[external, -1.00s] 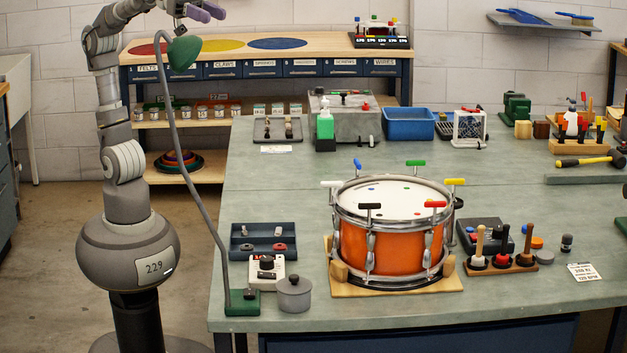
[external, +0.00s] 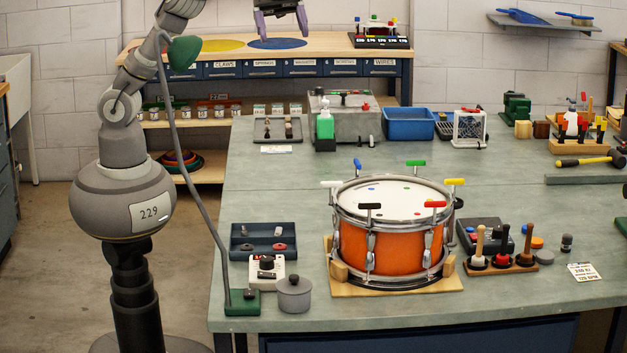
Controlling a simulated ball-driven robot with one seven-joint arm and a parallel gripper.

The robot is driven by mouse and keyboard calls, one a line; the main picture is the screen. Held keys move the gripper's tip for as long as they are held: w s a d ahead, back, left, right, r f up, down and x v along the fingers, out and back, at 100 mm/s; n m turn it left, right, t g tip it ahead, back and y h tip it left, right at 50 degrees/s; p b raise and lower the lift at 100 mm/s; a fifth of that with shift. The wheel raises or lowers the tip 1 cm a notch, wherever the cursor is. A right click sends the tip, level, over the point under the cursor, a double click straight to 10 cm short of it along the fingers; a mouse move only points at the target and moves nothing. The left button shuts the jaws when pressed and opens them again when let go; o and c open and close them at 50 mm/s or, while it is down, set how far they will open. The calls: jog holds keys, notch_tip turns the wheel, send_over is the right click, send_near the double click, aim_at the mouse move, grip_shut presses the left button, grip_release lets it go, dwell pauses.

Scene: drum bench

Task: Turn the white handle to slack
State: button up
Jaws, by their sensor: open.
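The white handle (external: 330,184) is a T-shaped key at the left rim of the orange drum (external: 378,247). The drum stands upright on a wooden cradle (external: 447,286) on the bench. Other T-handles around its rim are black (external: 370,206), red (external: 433,204), yellow (external: 455,181), green (external: 416,163) and blue (external: 357,164). My gripper (external: 281,37) is at the top of the external view, high above the drum and to its left, fingers pointing down, open and empty. It touches nothing. Part of my arm is cut off by the top edge.
A green lamp (external: 184,51) on a long bent stem rises left of the drum, near my arm. A grey pot (external: 294,293), a white dial box (external: 266,270) and a blue tray (external: 263,241) stand left of the drum. Mallets (external: 503,248) stand at its right.

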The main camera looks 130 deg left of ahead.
jog(key=s+a+r+m+t+h+p, duration=0.1)
jog(key=a+r+h+p, duration=0.15)
jog(key=a, duration=0.65)
jog(key=a+r+h+p, duration=0.2)
jog(key=a+r+p, duration=0.2)
jog(key=a, duration=0.4)
send_near(332, 182)
jog(key=x, duration=1)
jog(key=shift+f+b, duration=0.3)
jog(key=shift+b, duration=0.1)
jog(key=shift+w+d+f, duration=0.25)
jog(key=shift+w+d, duration=0.15)
jog(key=shift+d, duration=0.05)
jog(key=c, duration=1)
jog(key=shift+o, duration=0.2)
jog(key=shift+t+y, duration=0.3)
jog(key=shift+y, duration=0.05)
